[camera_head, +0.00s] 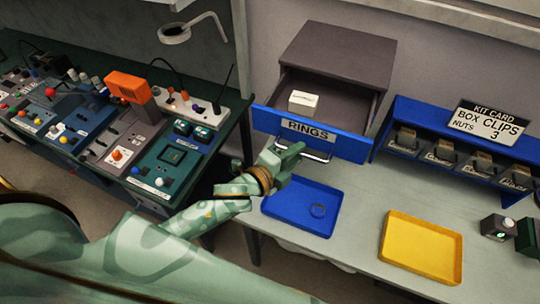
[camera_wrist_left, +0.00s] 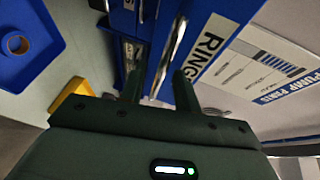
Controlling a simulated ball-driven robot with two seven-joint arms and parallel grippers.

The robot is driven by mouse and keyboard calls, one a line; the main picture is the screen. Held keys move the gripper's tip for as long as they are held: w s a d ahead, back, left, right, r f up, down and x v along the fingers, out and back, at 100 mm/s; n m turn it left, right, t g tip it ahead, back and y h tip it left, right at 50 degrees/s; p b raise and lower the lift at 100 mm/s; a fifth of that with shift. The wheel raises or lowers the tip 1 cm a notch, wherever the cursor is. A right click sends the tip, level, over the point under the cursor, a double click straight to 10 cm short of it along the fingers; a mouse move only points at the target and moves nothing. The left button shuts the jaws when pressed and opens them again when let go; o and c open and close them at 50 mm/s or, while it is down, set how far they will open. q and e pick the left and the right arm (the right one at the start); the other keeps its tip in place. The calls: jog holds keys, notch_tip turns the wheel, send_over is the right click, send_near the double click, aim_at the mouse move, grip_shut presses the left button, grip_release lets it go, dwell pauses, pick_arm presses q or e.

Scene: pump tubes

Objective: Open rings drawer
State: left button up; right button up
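The rings drawer (camera_head: 350,147) has a blue front with a white RINGS label and a silver bar handle (camera_head: 318,157). It stands pulled out of its dark grey cabinet (camera_head: 340,52), so its inside shows. A small white box (camera_head: 302,101) lies in it. My left gripper (camera_head: 288,156) is at the drawer front by the left part of the handle. In the left wrist view the handle (camera_wrist_left: 170,55) runs between the two fingers of my left gripper (camera_wrist_left: 160,88), with a gap on each side, so the fingers look open. My right gripper is not in view.
A blue tray (camera_head: 275,205) with a ring in it (camera_head: 318,210) lies below the drawer. A yellow tray (camera_head: 421,250) is to the right. A blue bin rack (camera_head: 445,168) stands right of the cabinet. A crowded control bench (camera_head: 150,150) is on the left.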

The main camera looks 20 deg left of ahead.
pick_arm(q)
jog(key=b+v, duration=0.2)
jog(key=v, duration=1.2)
jog(key=shift+s, duration=0.35)
jog(key=shift+a+r, duration=0.1)
